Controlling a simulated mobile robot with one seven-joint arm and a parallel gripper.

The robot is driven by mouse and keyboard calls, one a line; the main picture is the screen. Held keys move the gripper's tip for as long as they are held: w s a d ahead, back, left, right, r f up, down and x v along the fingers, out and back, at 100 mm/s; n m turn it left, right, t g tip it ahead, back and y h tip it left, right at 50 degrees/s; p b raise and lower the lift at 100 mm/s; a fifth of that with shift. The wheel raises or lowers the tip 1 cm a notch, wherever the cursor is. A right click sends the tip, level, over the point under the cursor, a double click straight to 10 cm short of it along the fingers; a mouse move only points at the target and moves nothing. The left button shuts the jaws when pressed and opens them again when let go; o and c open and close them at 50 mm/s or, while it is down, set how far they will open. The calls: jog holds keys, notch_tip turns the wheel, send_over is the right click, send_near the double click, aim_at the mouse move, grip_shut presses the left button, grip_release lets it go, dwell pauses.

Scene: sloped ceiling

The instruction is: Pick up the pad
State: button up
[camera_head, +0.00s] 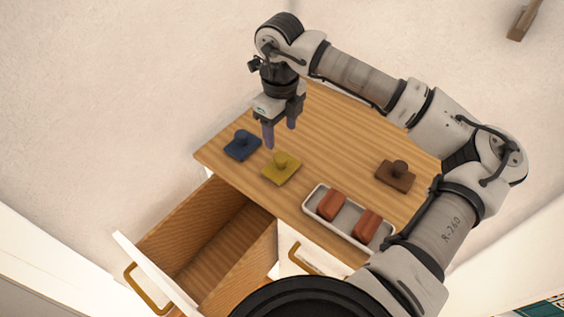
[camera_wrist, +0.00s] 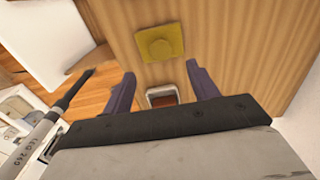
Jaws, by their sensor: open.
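Which one the task means is not shown. My gripper (camera_head: 280,135) is open and empty, its purple fingers pointing down above the tabletop near the blue and yellow pads. In the wrist view the yellow pad (camera_wrist: 160,42) lies beyond the fingertips of my gripper (camera_wrist: 161,72). The blue pad does not show there.
A white tray (camera_head: 312,206) with two red-brown blocks (camera_head: 331,205) stands at the table's front edge. An open, empty wooden drawer (camera_head: 214,238) juts out below. A wall rises behind the table. The tabletop between tray and brown pad is clear.

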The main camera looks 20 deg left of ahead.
aim_at(282, 156)
notch_tip(282, 156, down, 10)
jog(key=shift+d+r+p, duration=0.1)
jog(key=shift+r+p, duration=0.1)
jog(key=shift+p, duration=0.8)
jog(key=c, duration=1.1)
